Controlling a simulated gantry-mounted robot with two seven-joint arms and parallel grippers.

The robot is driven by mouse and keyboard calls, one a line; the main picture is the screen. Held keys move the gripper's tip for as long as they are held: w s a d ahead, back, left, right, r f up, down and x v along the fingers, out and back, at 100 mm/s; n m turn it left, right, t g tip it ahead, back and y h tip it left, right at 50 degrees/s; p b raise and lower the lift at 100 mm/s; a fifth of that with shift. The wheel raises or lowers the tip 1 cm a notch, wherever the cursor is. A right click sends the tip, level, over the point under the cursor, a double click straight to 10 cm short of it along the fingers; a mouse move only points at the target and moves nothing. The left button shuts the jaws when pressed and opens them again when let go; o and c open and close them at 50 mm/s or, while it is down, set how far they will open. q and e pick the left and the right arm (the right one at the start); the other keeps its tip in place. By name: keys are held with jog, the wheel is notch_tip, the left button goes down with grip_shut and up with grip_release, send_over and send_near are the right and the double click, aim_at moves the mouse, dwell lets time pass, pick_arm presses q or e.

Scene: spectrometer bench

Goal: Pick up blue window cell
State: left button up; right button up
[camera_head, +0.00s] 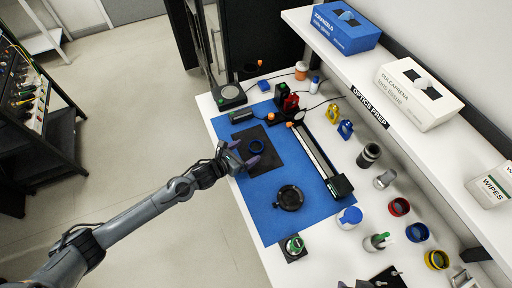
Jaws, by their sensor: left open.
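Another blue round cell (417,232) stands at the right of the bench, between a red one (399,206) and a yellow one (437,259).
A long dark rail (318,158) runs along the blue mat (253,206), right of the pad. A black round holder (289,198) sits on the mat nearer the front. Bottles and jars crowd the right side. A shelf (347,59) with boxes overhangs the back right.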

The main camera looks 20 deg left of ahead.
aim_at(257, 145)
pick_arm(q)
jog(key=shift+x, duration=2.45)
jog(key=shift+c, duration=0.5)
jog(key=c, duration=1.2)
